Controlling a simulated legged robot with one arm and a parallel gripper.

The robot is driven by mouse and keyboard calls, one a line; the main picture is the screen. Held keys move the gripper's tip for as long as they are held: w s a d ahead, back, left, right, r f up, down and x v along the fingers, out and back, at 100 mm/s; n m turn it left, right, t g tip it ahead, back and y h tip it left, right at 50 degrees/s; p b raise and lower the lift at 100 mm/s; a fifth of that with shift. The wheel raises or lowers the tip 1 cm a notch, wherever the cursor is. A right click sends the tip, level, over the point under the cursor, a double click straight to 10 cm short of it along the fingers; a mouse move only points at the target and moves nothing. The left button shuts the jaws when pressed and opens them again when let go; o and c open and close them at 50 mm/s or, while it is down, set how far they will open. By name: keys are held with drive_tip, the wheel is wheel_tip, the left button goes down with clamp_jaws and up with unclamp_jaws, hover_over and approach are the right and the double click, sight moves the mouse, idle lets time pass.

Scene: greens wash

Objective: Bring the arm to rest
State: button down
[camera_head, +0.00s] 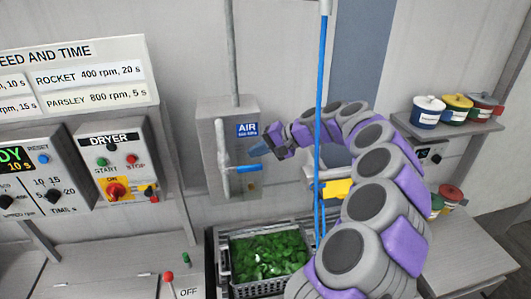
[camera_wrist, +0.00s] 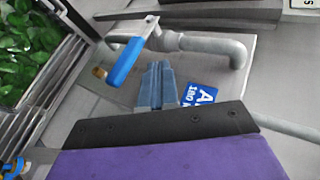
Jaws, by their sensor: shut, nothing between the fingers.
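My arm, grey and purple, reaches up from the lower right in the head view and bends left at the top. My gripper (camera_head: 257,150) is at its end, in front of the grey air valve box, just below the blue AIR sign (camera_head: 247,130). In the wrist view my gripper (camera_wrist: 157,70) shows its blue-grey fingers together with nothing between them. The blue valve handle (camera_head: 247,169) lies roughly level below the gripper. It also shows in the wrist view (camera_wrist: 127,62), left of the fingers and apart from them in the picture.
A basket of greens (camera_head: 268,257) stands below the valve. A blue vertical hose (camera_head: 321,110) hangs in front of my arm in the picture. The dryer panel (camera_head: 118,163) is at left. A shelf (camera_head: 450,127) with several lidded pots is at right.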

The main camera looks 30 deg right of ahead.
drive_tip(key=s+r, duration=0.4)
drive_tip(key=r, duration=0.1)
drive_tip(key=s+d, duration=0.2)
drive_tip(key=d, duration=0.5)
drive_tip(key=s+a+n+g+b, duration=0.1)
drive_tip(key=a+n+g+b, duration=0.2)
drive_tip(key=a, duration=1.5)
drive_tip(key=s+a+f+n+g+b, duration=0.35)
drive_tip(key=s+a, duration=0.35)
drive_tip(key=a, duration=0.5)
drive_tip(key=s+a+f+n+g+h+b, duration=0.1)
drive_tip(key=s+a+f+h+b, duration=0.15)
drive_tip(key=s+f, duration=0.55)
drive_tip(key=s+a+f+n+g+h+b, duration=0.1)
drive_tip(key=s+a+f+n+g+h, duration=0.15)
drive_tip(key=s+f, duration=0.5)
drive_tip(key=s+d+f+h+b, duration=0.2)
drive_tip(key=s+f, duration=0.3)
drive_tip(key=s, duration=0.5)
drive_tip(key=shift+s+d+f+m+h, duration=0.3)
drive_tip(key=shift+d+m+h, duration=0.1)
drive_tip(key=shift+d, duration=0.3)
